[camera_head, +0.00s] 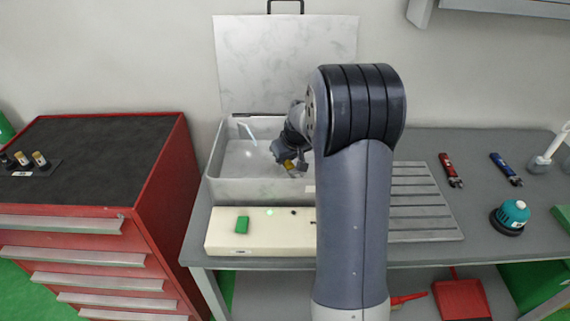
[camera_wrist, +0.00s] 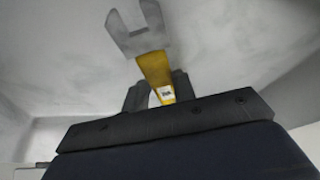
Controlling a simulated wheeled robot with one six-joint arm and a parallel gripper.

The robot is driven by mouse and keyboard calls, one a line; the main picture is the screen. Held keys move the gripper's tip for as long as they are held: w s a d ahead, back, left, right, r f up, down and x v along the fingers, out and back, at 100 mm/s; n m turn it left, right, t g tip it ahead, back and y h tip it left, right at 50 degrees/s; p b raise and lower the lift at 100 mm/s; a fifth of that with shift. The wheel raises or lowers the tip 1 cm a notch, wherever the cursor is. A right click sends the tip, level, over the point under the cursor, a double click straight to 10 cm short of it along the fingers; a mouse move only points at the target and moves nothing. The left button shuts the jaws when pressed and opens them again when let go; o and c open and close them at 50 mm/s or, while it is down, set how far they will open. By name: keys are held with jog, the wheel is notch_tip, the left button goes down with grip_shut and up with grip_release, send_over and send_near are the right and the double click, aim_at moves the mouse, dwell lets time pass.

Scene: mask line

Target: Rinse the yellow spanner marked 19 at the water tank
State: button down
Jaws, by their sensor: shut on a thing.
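My gripper (camera_head: 287,158) is shut on a yellow spanner (camera_wrist: 152,66) and holds it inside or just over the open water tank (camera_head: 213,150), towards its right side. In the wrist view the spanner's grey open jaw points away from the gripper fingers (camera_wrist: 158,98), with the pale tank walls around it. A small white label sits on the yellow handle by the fingers; its number is too small to read. In the head view only a bit of yellow (camera_head: 289,165) shows, and my arm hides the tank's right part.
The tank's lid (camera_head: 285,60) stands raised behind it. A cream block (camera_head: 262,243) with a green piece (camera_head: 242,224) lies in front. A ribbed rack (camera_head: 425,203) is on the right, then red (camera_head: 449,168) and blue (camera_head: 505,168) tools. A red cabinet (camera_head: 160,180) stands left.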

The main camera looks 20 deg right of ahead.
jog(key=shift+r, duration=0.1)
notch_tip(320, 180, up, 13)
jog(key=p, duration=0.8)
dwell(0.5)
dwell(2.0)
notch_tip(320, 180, up, 4)
jog(key=p, duration=0.3)
send_over(286, 163)
jog(key=shift+s, duration=0.1)
jog(key=shift+f, duration=0.2)
dwell(0.4)
jog(key=s+a+f+m+h+b, duration=0.1)
jog(key=s+a+f+m, duration=0.1)
jog(key=a, duration=0.4)
jog(key=s+a+f+m+h+b, duration=0.1)
jog(key=s+a+f+m, duration=0.1)
jog(key=a+f, duration=0.2)
jog(key=shift+a+m, duration=0.4)
jog(key=shift+a, duration=0.55)
